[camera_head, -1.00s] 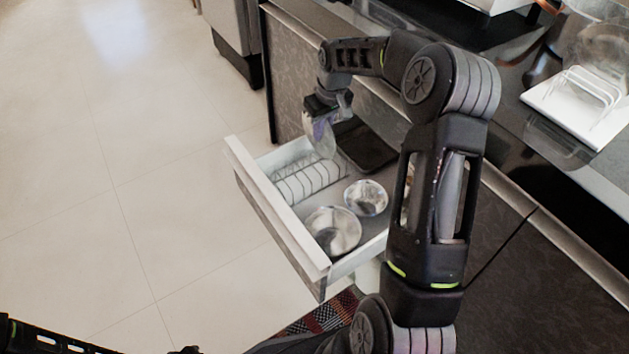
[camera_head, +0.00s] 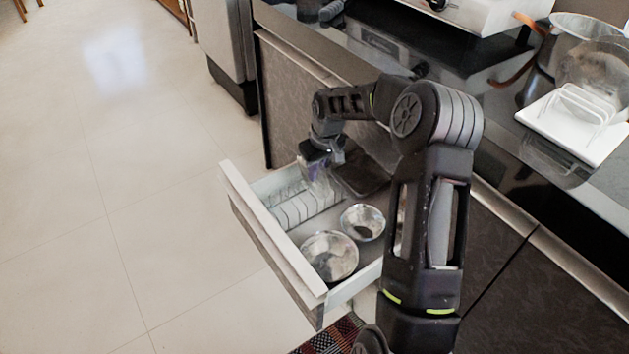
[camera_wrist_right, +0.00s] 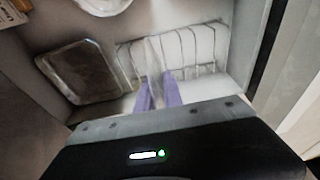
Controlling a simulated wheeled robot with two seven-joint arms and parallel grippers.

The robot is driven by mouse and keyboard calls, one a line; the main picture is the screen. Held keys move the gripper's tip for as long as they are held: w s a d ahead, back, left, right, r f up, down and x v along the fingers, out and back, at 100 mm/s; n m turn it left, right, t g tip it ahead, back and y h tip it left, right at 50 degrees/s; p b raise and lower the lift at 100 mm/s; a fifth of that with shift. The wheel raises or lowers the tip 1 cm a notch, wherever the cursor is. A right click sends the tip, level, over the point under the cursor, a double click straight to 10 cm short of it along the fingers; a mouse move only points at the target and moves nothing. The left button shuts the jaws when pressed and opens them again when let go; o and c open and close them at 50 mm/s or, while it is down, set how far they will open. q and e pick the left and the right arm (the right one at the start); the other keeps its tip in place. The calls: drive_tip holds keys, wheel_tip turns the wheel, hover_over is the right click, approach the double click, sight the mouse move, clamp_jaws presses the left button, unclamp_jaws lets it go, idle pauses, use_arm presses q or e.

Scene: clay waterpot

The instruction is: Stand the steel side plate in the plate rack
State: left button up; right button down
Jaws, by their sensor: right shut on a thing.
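In the head view the plate is blurred and partly hidden by the gripper. A wire plate rack (camera_head: 290,213) stands in the drawer, and it also shows in the right wrist view (camera_wrist_right: 195,48). The plate overlaps the rack's wires; I cannot tell if it sits between them. My left gripper is out of view.
The drawer (camera_head: 268,232) also holds two steel bowls, a larger (camera_head: 330,257) and a smaller (camera_head: 363,222), and a dark tray (camera_wrist_right: 78,72) beside the rack. On the counter are a white holder with wire loops (camera_head: 565,125) and a metal pot (camera_head: 570,28).

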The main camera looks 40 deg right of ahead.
sight(314, 190)
drive_tip(key=shift+f+b, duration=0.4)
drive_tip(key=shift+f, duration=1.5)
drive_tip(key=shift+f, duration=0.1)
drive_tip(key=shift+f, duration=0.15)
drive_tip(key=c, duration=1.5)
unclamp_jaws()
drive_tip(key=shift+s+r, duration=0.1)
drive_tip(key=shift+r, duration=0.65)
drive_tip(key=r+p, duration=0.1)
drive_tip(key=r, duration=0.2)
drive_tip(key=s+r+p, duration=0.1)
drive_tip(key=r, duration=0.3)
drive_tip(key=s+r+p, duration=0.1)
drive_tip(key=r, duration=0.2)
drive_tip(key=shift+s+r, duration=0.1)
drive_tip(key=shift+r, duration=0.3)
